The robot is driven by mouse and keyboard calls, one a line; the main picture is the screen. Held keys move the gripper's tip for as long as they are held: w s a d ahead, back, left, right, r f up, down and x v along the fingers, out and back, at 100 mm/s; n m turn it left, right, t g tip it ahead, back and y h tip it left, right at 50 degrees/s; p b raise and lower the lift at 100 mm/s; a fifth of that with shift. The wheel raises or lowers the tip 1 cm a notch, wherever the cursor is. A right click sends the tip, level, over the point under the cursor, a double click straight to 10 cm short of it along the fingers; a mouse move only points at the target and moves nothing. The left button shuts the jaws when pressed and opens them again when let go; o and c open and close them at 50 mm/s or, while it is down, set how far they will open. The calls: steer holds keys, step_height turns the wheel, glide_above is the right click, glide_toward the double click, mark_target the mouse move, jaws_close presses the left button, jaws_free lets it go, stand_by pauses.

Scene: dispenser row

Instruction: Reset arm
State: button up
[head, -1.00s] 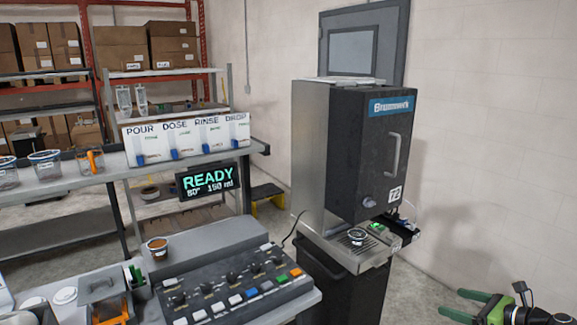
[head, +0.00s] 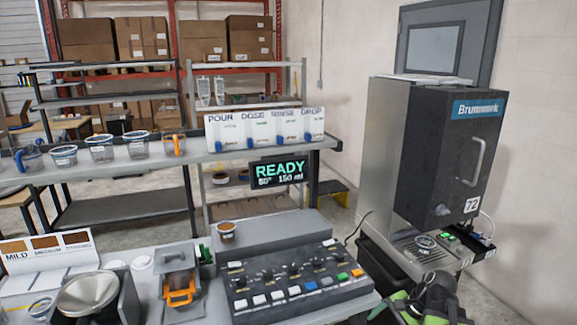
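My gripper (head: 388,306) is at the bottom edge of the head view, right of the button panel. Its green fingers appear apart, with nothing visible between them, though the frame edge cuts off part of them. My dark wrist is beside it on the right. The gripper is in front of and below the Brummwerk machine (head: 455,155) in the picture, apart from it.
The button panel (head: 290,278) and a brown-filled cup (head: 226,231) stand on the front bench. The READY display (head: 279,171) hangs under a shelf with several cups. A small cup (head: 425,244) sits on the machine's drip tray. Pale floor shows behind the bench.

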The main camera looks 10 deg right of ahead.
steer(key=a+f+n+g+h, duration=0.2)
steer(key=a+n+h, duration=0.2)
steer(key=a+n, duration=0.9)
steer(key=a, duration=0.4)
steer(key=shift+w+a+f+g+h, duration=0.2)
steer(key=shift+w+a+g+h, duration=0.05)
steer(key=shift+a+g+h, duration=0.05)
